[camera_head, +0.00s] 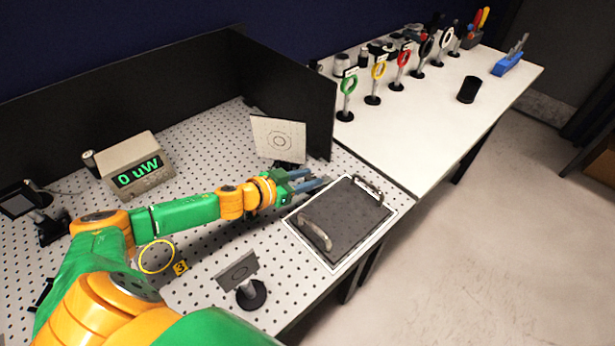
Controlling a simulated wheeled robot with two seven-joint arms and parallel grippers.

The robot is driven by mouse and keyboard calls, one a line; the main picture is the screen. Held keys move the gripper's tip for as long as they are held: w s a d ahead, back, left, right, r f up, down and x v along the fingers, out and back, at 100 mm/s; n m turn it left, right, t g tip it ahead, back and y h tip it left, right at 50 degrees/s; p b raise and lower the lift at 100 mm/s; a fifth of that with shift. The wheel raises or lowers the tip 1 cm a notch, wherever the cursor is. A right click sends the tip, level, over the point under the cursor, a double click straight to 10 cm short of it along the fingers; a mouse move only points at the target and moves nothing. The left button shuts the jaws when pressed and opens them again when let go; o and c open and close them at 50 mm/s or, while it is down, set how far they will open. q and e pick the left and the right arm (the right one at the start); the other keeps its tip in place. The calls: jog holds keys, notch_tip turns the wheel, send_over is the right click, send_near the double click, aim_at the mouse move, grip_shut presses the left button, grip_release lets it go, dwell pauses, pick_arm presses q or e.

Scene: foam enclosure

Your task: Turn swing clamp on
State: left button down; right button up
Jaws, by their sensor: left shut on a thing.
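My left gripper (309,183) reaches across the perforated table from the left. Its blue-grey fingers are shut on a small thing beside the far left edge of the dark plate. What it holds is too small and covered to make out. I cannot pick out the swing clamp clearly. The dark plate (345,222) lies flat on a white-edged base and has two raised handles, a pale one (316,234) near its front left and a dark one (368,186) at the back. My right gripper is not in view.
A square target board (279,138) stands just behind my left gripper. A small tilted plate on a post (240,274) stands in front. A meter reading 0 uW (135,170) stands at left. Black panels (285,88) rise behind. A white table (425,118) holds ring mounts.

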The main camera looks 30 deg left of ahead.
pick_arm(q)
jog(key=shift+w+a+r+m+g+h, duration=0.1)
jog(key=shift+m+g+h, duration=0.05)
jog(key=shift+m+h, duration=0.2)
jog(key=shift+a+r+m+g+h, duration=0.1)
jog(key=shift+m+g+h, duration=0.05)
jog(key=shift+m+h, duration=0.5)
jog(key=shift+h, duration=0.1)
jog(key=shift+w+a+f+m+g+h, duration=0.1)
jog(key=shift+f+m+g+h, duration=0.15)
jog(key=shift+m+g+h, duration=0.5)
jog(key=m+g+h+b, duration=0.1)
jog(key=m+b, duration=0.1)
jog(key=b, duration=0.2)
jog(key=m+g+h+b, duration=0.2)
jog(key=b, duration=0.1)
jog(key=shift+f+b, duration=0.2)
jog(key=shift+b, duration=0.15)
jog(key=shift+r+m+g+h+b, duration=0.3)
jog(key=shift+g+b, duration=0.25)
jog(key=shift+b, duration=0.3)
jog(key=c, duration=0.5)
grip_release()
jog(key=shift+r, duration=0.1)
